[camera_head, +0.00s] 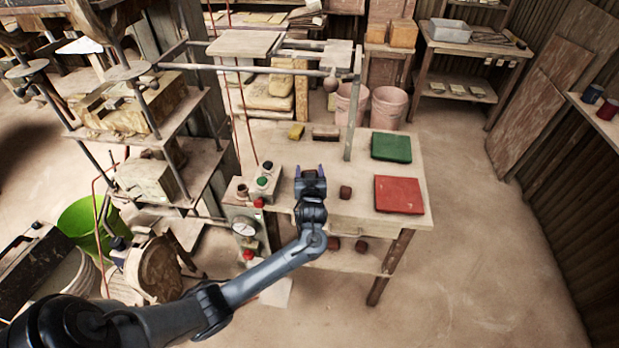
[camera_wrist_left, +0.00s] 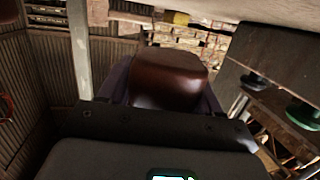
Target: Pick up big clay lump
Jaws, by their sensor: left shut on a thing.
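My left gripper (camera_head: 310,171) is above the front part of the work table, left of a small dark red-brown lump (camera_head: 346,192) on the tabletop. In the left wrist view a smooth dark brown clay lump (camera_wrist_left: 168,78) sits between the purple fingers, and the gripper is shut on it. In the head view the gripper mostly hides this lump. I cannot tell from these views whether it touches the table. A brown block (camera_head: 325,132) and a yellow block (camera_head: 296,131) lie at the table's back. My right gripper is in neither view.
A green mat (camera_head: 391,147) and a red mat (camera_head: 399,195) lie on the table's right side. A control box with buttons (camera_head: 263,183) stands close left of the gripper. A metal post (camera_head: 356,105) rises behind. More dark lumps (camera_head: 361,246) are on the lower shelf.

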